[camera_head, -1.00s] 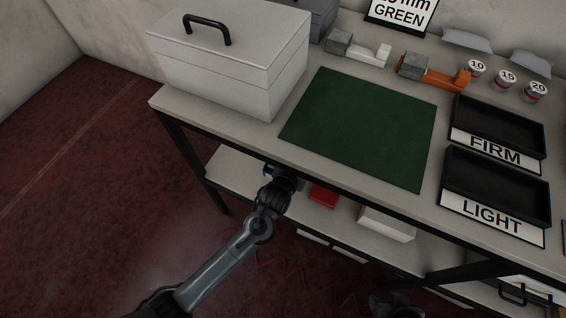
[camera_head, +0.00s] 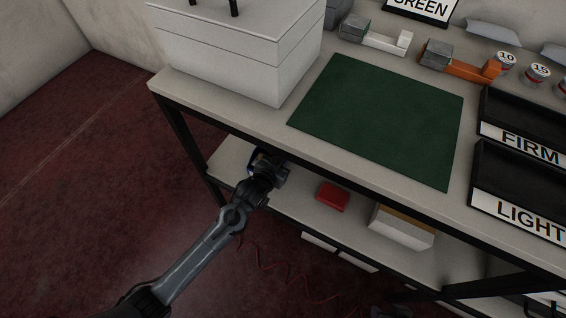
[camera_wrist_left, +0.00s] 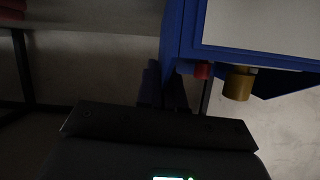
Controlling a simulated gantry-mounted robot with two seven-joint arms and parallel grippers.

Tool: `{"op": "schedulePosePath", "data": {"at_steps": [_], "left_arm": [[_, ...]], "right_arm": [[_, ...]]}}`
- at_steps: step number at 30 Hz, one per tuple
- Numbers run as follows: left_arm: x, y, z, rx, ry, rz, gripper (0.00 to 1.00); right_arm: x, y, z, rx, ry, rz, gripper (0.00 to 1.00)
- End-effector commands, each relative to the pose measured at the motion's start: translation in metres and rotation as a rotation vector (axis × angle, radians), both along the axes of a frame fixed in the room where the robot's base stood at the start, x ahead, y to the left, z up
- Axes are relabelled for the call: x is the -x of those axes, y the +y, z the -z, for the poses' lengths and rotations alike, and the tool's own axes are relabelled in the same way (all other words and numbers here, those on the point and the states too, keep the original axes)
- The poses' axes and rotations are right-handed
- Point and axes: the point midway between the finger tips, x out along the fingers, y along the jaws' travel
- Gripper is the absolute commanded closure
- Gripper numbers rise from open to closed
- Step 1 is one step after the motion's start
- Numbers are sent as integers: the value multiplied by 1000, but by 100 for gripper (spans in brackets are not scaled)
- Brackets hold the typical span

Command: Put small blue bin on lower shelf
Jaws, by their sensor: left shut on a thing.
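The small blue bin (camera_wrist_left: 182,45) fills the upper right of the left wrist view, with blue rims around a pale grey face. Only a small blue patch of it shows in the head view (camera_head: 257,154), under the tabletop edge. My left gripper (camera_head: 268,166) is shut on the bin, at the left end of the lower shelf (camera_head: 228,160). The arm and tabletop hide most of the bin there. I cannot tell whether the bin touches the shelf. My right gripper is not clearly in view.
A red box (camera_head: 332,195) and a white box (camera_head: 401,229) stand on the lower shelf to the right. The tabletop (camera_head: 200,98) overhangs, with a black table leg (camera_head: 190,150) at left. A large white case (camera_head: 238,60) and green mat (camera_head: 380,115) are on top.

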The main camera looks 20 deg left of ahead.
Motion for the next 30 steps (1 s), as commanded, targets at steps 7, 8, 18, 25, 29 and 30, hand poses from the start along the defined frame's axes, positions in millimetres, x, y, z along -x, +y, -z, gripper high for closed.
{"op": "schedulePosePath", "data": {"at_steps": [7, 8, 18, 25, 29, 30], "left_arm": [[-1, 0, 6, 0, -5, 1, 100], [-1, 0, 6, 0, -5, 1, 100], [0, 0, 10, 0, -1, 0, 76], [0, 0, 10, 0, -1, 0, 68], [0, 0, 9, 0, -1, 0, 68], [0, 0, 8, 0, -2, 0, 68]], "right_arm": [[0, 0, 6, 1, 1, 0, 53], [0, 0, 6, 1, 1, -1, 53], [0, -2, 6, 10, 1, -6, 53], [0, -2, 6, 9, 0, -6, 53], [0, -2, 6, 9, 0, -5, 53], [0, -2, 6, 8, 0, -6, 53]]}}
